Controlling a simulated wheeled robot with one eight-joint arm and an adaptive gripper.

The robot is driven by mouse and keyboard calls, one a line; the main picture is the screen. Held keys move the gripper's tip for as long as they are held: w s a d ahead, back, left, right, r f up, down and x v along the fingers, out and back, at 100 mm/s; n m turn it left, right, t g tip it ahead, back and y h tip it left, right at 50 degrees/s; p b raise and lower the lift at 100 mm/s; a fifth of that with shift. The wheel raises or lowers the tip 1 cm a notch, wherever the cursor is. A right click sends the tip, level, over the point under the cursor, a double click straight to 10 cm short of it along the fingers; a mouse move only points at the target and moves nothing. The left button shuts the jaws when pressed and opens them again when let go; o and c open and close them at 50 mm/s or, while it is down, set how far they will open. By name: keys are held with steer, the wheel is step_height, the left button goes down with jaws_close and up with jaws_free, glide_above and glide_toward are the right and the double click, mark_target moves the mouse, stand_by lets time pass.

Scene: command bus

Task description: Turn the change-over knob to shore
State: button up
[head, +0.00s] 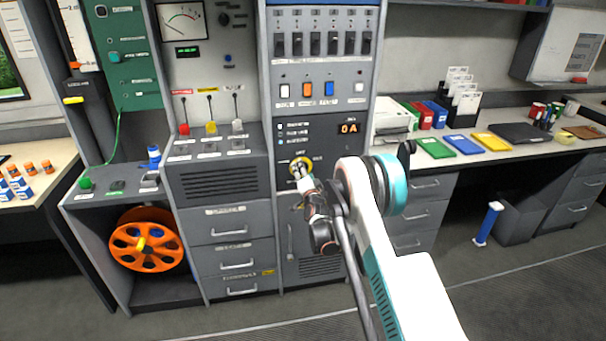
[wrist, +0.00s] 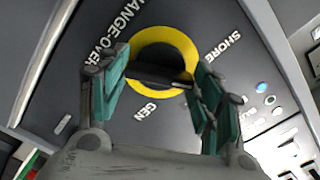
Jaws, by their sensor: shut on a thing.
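The change-over knob (wrist: 158,76) is a dark bar in a yellow ring (wrist: 162,34) on a dark grey panel in the wrist view. The words SHORE (wrist: 224,42) and GEN (wrist: 145,111) are printed beside the ring, with CHANGE-OVER at upper left. My gripper (wrist: 161,82) has one teal-padded finger at each end of the bar and is shut on it. I cannot tell which word the knob points to. In the head view, the yellow ring (head: 308,161) shows low on the middle cabinet, partly hidden behind my gripper (head: 299,170).
Above the ring are a display (head: 348,128) reading 0 A and coloured rocker switches (head: 307,90). A grey lever unit (head: 211,147) stands to the left. An orange cable reel (head: 145,239) sits low at left. A desk with folders (head: 461,144) is at right.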

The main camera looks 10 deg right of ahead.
steer(key=n, duration=0.5)
steer(key=shift+n, duration=0.4)
steer(key=shift+f, duration=0.1)
stand_by(0.3)
steer(key=o, duration=1.1)
steer(key=shift+c, duration=0.2)
steer(key=shift+s, duration=0.1)
steer(key=s, duration=1.1)
steer(key=shift+s, duration=0.4)
